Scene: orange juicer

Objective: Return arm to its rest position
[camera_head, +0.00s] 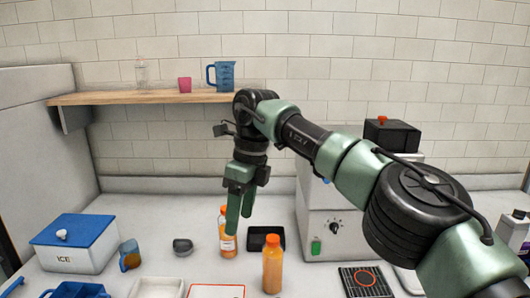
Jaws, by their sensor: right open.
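My right arm reaches in from the right, and its green right gripper (238,218) points down over the counter. Its fingers are open, with nothing seen between them. They overlap in view an orange juice bottle (228,243) with an orange cap, and I cannot tell how close they are to it. A second orange bottle (272,270) stands upright nearer the front, apart from the gripper. The juicer machine (325,222), with a dial and green switch, is partly hidden behind my arm. My left gripper is not in view.
A dark tray (265,230) lies behind the bottles.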

